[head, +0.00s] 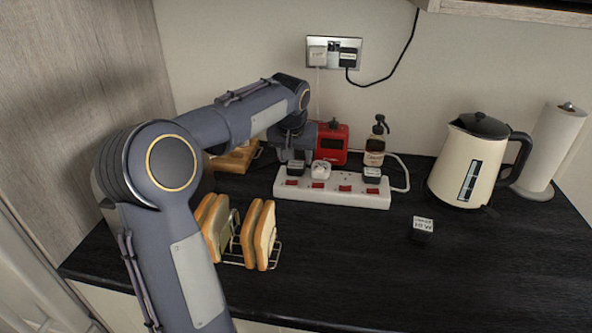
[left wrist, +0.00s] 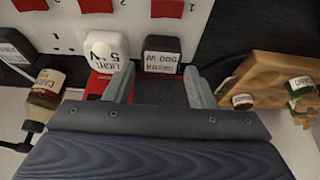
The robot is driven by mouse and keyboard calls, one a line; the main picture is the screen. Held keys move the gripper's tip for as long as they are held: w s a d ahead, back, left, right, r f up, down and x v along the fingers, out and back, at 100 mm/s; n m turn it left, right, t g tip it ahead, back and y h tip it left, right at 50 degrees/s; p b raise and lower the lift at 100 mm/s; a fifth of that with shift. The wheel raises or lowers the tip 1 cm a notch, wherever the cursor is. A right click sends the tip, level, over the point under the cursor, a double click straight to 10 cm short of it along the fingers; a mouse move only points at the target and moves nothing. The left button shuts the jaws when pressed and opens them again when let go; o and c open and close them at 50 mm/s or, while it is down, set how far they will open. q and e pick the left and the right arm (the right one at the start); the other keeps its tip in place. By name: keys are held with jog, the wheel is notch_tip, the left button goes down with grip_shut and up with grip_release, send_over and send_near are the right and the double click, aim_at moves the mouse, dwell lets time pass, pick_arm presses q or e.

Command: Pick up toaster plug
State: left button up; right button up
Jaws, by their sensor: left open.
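The toaster plug is black with a white label that seems to read "TOASTER 900 W". It sits in the end socket of the white power strip, at the left end in the head view (head: 295,168), and shows clearly in the left wrist view (left wrist: 162,56). My left gripper (head: 297,157) is over that end of the strip. In the left wrist view its open fingers (left wrist: 159,72) lie either side of the plug in the picture, with a gap on each side. The depth between fingertips and plug is hard to judge. My right gripper is not in view.
A white plug labelled "LIGHT 5 W" (left wrist: 104,47) sits close beside the toaster plug on the power strip (head: 333,195). A red box (head: 333,140) and a bottle (head: 375,145) stand behind. A toast rack (head: 236,262) is in front; a kettle (head: 465,170) stands right.

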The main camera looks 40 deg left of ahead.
aim_at(296, 165)
pick_arm(q)
jog(key=shift+x, duration=1.6)
jog(key=shift+s, duration=0.1)
jog(key=shift+c, duration=0.4)
jog(key=c, duration=0.6)
jog(key=shift+o, duration=0.2)
